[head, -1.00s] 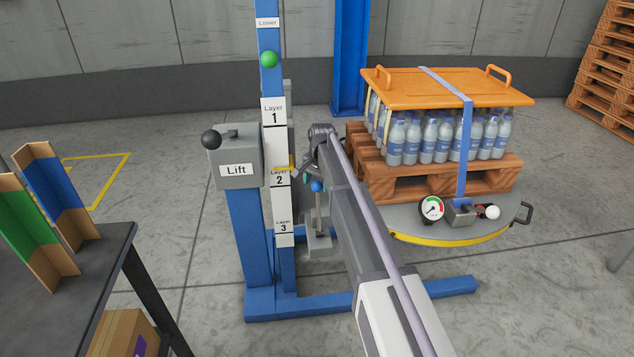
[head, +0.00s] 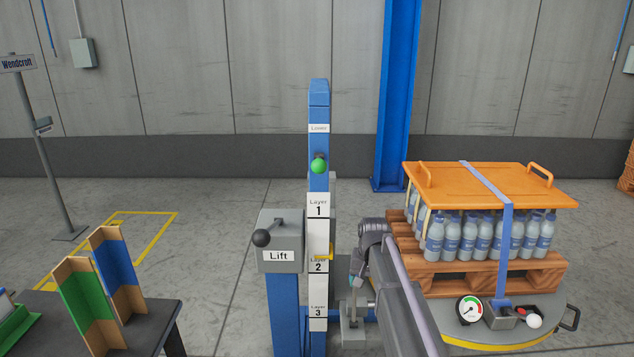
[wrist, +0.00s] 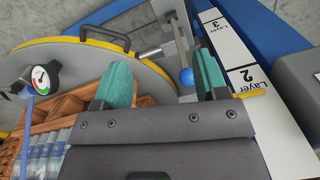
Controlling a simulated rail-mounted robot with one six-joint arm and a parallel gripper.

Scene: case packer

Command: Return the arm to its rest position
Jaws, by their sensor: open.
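My gripper (wrist: 162,80) shows in the wrist view with its two teal fingers apart and nothing between them. Past the fingers are a blue ball knob (wrist: 186,76) on a rod and the blue lift column with its white layer labels (wrist: 232,58). In the head view my arm reaches from the bottom right toward the blue lift column (head: 318,105).
The pallet of strapped bottles under an orange top board (head: 490,184) stands on a round turntable (head: 470,335) at the right. A lift lever box (head: 281,228) is left of the column. A dark table (head: 155,325) with cardboard corner pieces (head: 115,262) is at the left.

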